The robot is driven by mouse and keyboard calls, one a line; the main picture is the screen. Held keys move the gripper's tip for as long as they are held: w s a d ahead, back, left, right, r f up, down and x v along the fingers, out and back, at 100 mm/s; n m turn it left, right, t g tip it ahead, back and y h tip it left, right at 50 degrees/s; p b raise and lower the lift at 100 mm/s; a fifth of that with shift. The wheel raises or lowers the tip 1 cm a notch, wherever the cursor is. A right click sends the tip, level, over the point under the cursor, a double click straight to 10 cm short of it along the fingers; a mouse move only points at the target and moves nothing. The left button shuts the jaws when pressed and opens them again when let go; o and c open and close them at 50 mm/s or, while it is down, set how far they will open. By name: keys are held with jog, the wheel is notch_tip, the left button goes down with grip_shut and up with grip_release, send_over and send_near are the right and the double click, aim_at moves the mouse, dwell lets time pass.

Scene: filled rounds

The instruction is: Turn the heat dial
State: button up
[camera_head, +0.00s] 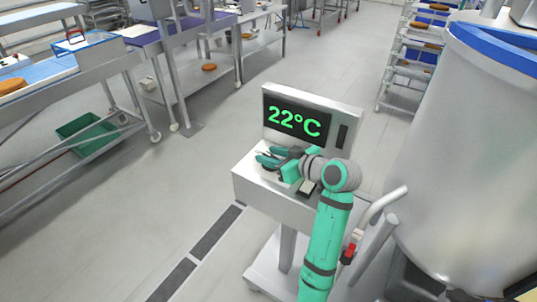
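A white control console (262,196) stands on a wheeled stand in the middle of the view. Its upright display (297,119) reads 22°C in green digits. My teal arm reaches up from the lower right, and my gripper (266,159) is low over the left part of the console's top. The heat dial cannot be made out clearly; my gripper and wrist cover much of that top. The teal fingers point left, and the gap between them is too small to judge. I cannot tell whether they touch or hold anything.
A large metal vat (470,150) with a blue rim stands close on the right. Metal work tables (75,75) line the left, with a green crate (86,137) below. A rack (415,55) with brown rounds is behind. The floor left of the console is clear.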

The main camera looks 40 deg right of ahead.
jog(key=shift+w+f, duration=0.2)
jog(key=shift+w, duration=0.35)
grip_shut()
jog(key=shift+a, duration=0.1)
jog(key=shift+w, duration=0.15)
